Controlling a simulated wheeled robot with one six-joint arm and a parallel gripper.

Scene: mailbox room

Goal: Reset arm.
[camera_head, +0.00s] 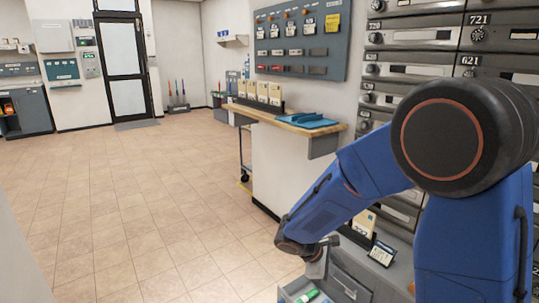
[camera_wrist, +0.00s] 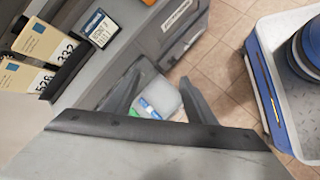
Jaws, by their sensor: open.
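My arm is blue and reaches forward and down from the right of the head view. My gripper (camera_head: 318,258) is at its lower end, near a grey cabinet. In the wrist view my gripper (camera_wrist: 158,95) shows two dark fingers spread apart with nothing between them. Beyond the fingers is an open drawer (camera_wrist: 163,88) holding a green item and blue-and-white items. In the head view a green marker-like item (camera_head: 306,296) lies in the drawer at the bottom edge.
Numbered cards (camera_wrist: 40,50) stand in a dark holder on the grey cabinet, beside a small framed card (camera_head: 382,252). A counter (camera_head: 290,118) with a blue tray (camera_head: 305,120) stands ahead. Metal mailboxes (camera_head: 415,70) line the right. Tiled floor (camera_head: 130,210) is open at the left.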

